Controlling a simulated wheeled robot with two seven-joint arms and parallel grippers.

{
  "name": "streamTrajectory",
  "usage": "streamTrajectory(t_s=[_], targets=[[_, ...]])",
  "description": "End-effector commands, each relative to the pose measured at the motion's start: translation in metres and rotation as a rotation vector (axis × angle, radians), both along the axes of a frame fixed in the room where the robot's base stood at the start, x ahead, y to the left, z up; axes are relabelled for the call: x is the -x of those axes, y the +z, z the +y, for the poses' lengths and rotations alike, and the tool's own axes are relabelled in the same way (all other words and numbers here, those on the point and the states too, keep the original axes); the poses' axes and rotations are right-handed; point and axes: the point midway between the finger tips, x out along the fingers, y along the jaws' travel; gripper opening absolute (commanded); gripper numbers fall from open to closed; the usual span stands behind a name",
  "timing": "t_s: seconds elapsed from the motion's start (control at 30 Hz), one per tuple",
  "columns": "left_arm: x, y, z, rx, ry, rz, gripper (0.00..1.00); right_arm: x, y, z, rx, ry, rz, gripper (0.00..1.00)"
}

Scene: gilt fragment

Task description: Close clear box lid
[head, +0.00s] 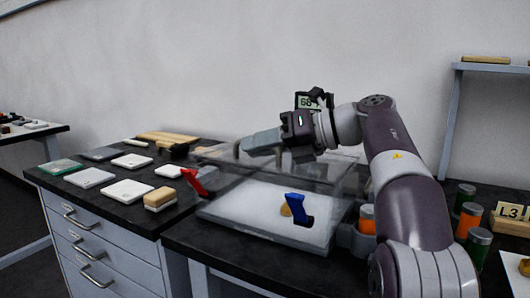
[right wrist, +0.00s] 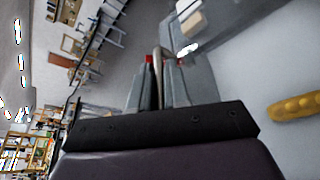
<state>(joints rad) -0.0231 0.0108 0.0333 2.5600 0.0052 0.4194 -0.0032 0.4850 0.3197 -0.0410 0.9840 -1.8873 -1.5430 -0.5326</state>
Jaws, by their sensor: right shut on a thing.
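The clear box stands on the dark worktop, with a grey rim (head: 225,215) and a white floor (head: 265,212). A gold fragment (head: 285,210) lies inside, partly behind a blue latch (head: 298,208); a red latch (head: 195,182) is at the left. The see-through lid (head: 325,172) appears raised above the base; its exact tilt is hard to tell. My right gripper (head: 243,148) is above the box's back left, shut on a thin bar that looks like the lid handle. In the right wrist view, the handle (right wrist: 157,70) is between the fingers. My left gripper is not in view.
Several white tiles (head: 125,190) and a tan-and-white block (head: 160,198) lie on the left worktop above drawers. Orange-and-green canisters (head: 468,220) and an L3 sign (head: 510,211) stand at the right. A shelf (head: 490,67) is at the back right.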

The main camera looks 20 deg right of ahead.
Motion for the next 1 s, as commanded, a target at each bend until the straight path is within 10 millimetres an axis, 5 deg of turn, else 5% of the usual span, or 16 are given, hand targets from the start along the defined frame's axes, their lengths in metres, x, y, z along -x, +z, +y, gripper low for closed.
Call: streamTrajectory(t_s=[0.2, 0.77, 0.8, 1.0], targets=[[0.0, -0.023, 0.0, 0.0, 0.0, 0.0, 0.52, 0.002, -0.018, 0.003, 0.053, 0.0, -0.048, 0.0], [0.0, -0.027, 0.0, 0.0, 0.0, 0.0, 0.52, 0.003, -0.023, 0.004, 0.074, 0.004, -0.057, 0.0], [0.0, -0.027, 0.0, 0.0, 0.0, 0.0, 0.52, 0.002, -0.024, 0.004, 0.074, 0.004, -0.056, 0.19], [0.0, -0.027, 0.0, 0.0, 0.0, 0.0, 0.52, 0.002, -0.023, 0.004, 0.073, 0.003, -0.057, 0.22]])
